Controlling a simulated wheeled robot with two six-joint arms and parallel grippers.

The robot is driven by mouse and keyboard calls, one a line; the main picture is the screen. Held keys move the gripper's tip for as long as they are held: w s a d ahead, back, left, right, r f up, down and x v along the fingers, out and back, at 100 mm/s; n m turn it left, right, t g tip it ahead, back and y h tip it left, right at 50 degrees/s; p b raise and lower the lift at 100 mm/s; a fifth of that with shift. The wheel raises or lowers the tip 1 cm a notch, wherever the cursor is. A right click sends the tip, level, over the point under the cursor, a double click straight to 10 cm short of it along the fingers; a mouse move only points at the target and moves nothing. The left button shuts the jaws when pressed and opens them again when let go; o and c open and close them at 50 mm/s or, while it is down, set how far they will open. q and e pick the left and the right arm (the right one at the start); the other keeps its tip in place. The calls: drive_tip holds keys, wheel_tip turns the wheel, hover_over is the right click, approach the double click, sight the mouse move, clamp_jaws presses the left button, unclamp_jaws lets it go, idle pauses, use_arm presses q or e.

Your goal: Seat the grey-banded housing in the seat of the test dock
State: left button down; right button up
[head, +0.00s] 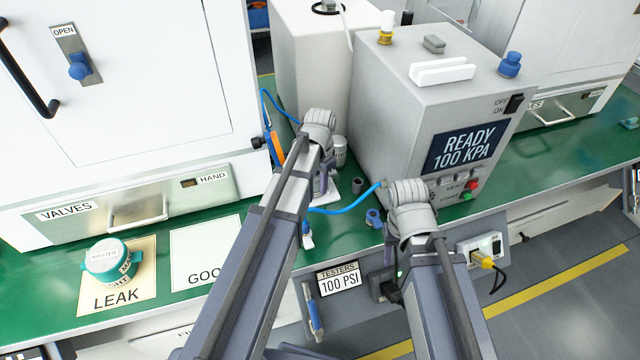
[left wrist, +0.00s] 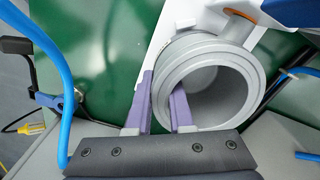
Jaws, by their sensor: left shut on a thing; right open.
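My left gripper (left wrist: 165,105) is shut on the wall of a hollow light-grey cylinder, the grey-banded housing (left wrist: 218,92), one purple finger outside and one in its mouth. Around or behind the housing is a grey collar on a white plate (left wrist: 178,22), apparently the test dock. I cannot tell how deep the housing sits. In the head view the left arm hides most of this; a piece of the labelled grey cylinder (head: 339,152) and the white base (head: 327,192) show past the wrist.
The grey tester (head: 400,130) reads READY 100 KPA and stands right of the dock. Blue hoses (head: 345,207) cross the green bench. A small grey ring (head: 357,185) and blue fitting (head: 373,217) are close by.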

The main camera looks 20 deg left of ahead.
use_arm(q)
drive_tip(key=shift+f+b, duration=0.4)
drive_tip(key=shift+f, duration=0.05)
drive_tip(key=c, duration=0.7)
unclamp_jaws()
drive_tip(key=shift+r, duration=0.15)
wheel_tip(320, 180, up, 8)
drive_tip(key=p, duration=0.8)
drive_tip(key=shift+f, duration=0.2)
